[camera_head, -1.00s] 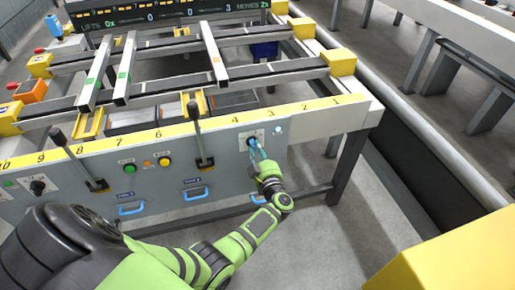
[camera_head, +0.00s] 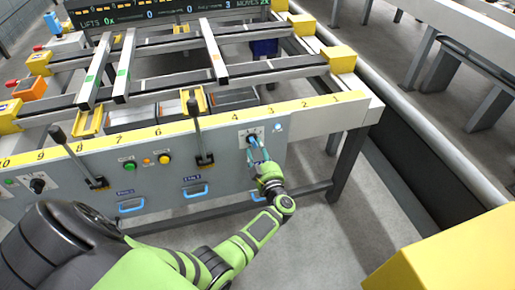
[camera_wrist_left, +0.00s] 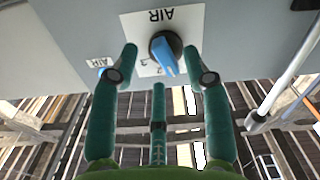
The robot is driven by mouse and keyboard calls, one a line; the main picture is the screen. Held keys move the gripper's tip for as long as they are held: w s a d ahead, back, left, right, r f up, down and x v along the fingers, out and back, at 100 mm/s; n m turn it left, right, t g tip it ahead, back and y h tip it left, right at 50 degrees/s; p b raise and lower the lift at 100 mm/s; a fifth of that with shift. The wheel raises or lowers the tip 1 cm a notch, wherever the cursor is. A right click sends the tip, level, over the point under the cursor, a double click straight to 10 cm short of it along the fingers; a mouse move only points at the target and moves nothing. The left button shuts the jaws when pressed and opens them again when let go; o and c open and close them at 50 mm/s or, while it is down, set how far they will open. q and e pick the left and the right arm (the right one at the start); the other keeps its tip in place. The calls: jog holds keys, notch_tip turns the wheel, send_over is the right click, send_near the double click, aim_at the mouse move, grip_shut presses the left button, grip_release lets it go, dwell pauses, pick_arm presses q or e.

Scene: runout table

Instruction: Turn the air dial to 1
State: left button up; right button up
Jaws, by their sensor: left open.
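The air dial (camera_wrist_left: 166,50) is a dark round knob with a blue pointer on a white plate marked AIR, upside down in the left wrist view. Its pointer slants down and slightly right there. Small digits show left of the knob; the mark at the pointer cannot be read. In the head view the air dial (camera_head: 251,137) is small on the grey front panel. My left gripper (camera_wrist_left: 162,60) is open, with green fingers on either side of the knob, apart from it as far as I can tell. In the head view my left gripper (camera_head: 256,149) is at the panel. My right gripper is not in view.
The front panel (camera_head: 225,160) also has a lever (camera_head: 197,130), a green button (camera_head: 129,166), a yellow button (camera_head: 165,159), another dark dial (camera_head: 38,185) and blue handles (camera_head: 195,191). A yellow block (camera_head: 450,255) fills the lower right. The floor right of my arm is clear.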

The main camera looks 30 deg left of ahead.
pick_arm(q)
jog(key=v, duration=0.6)
dwell(0.3)
jog(key=s+d+f+m+h+p, duration=0.1)
jog(key=s+d+f+m+h, duration=0.25)
jog(key=f, duration=0.25)
jog(key=s+d+f+m+t+h+p, duration=0.1)
jog(key=s+d+f+m+h, duration=0.25)
jog(key=f+h, duration=0.2)
jog(key=s+d+f+m+h+p, duration=0.1)
jog(key=s+d+f+m+h, duration=0.3)
jog(key=f, duration=0.3)
jog(key=s+f+m+g+h+p, duration=0.2)
jog(key=s+f+m+g, duration=0.3)
jog(key=s+f, duration=0.75)
jog(key=s+a+f+g, duration=0.1)
jog(key=s+a+g, duration=0.1)
jog(key=s, duration=0.8)
jog(key=s+a+f+g+y, duration=0.1)
jog(key=s+g, duration=0.3)
jog(key=s, duration=0.7)
jog(key=shift+a+g+p, duration=0.3)
jog(key=shift+a+g, duration=0.1)
jog(key=shift+a, duration=0.15)
